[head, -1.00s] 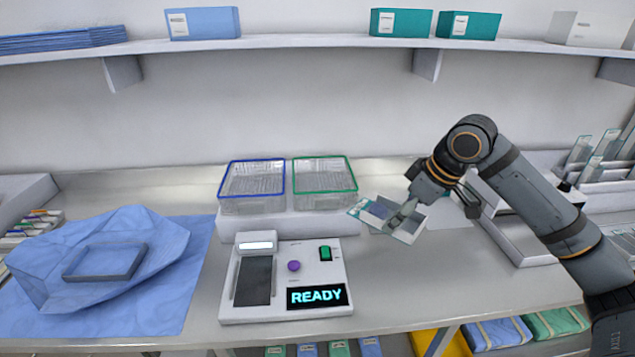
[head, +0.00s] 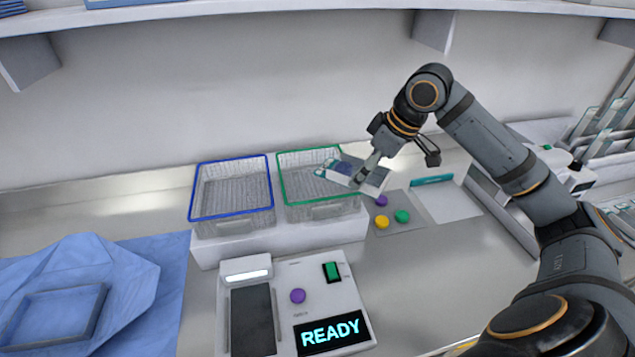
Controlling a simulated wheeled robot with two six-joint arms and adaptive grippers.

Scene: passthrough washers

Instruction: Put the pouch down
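The pouch (head: 338,173) is a small flat packet with a clear and white face and a teal end. My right gripper (head: 367,172) is shut on its right part and holds it tilted, in the air. My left gripper is not in view.
A blue-rimmed wire basket (head: 232,198) stands left of the green one, both on a white riser (head: 282,240). In front is a sealer reading READY (head: 290,310). Purple, yellow and green discs (head: 382,222) lie to the right. A blue wrap with a tray (head: 50,315) lies left.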

